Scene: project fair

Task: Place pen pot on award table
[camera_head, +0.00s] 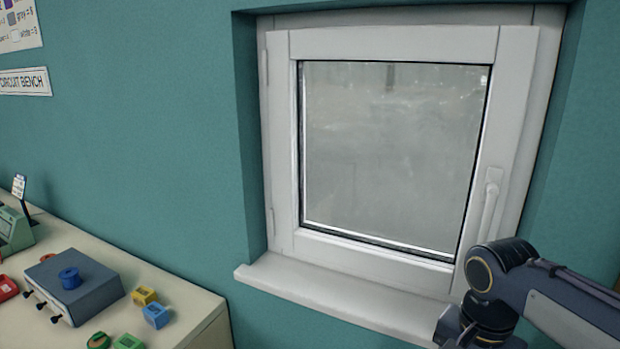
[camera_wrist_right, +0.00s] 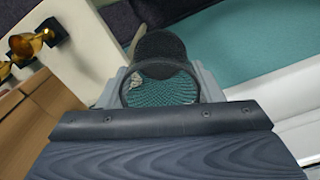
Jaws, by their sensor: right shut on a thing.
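The pen pot (camera_wrist_right: 160,90) looks like a dark mesh cup with a round rim in the right wrist view. Teal shows through its mesh. My right gripper (camera_wrist_right: 162,78) is shut on it, with grey finger parts on either side. A dark rounded shape just beyond the pot is unclear. In the head view only part of my right arm shows, at the lower right; its gripper is out of that frame. My left gripper is in neither view. I cannot make out the award table for certain.
A window sill (camera_head: 330,300) juts from the teal wall. Gold cup-like objects (camera_wrist_right: 30,42) show in the wrist view.

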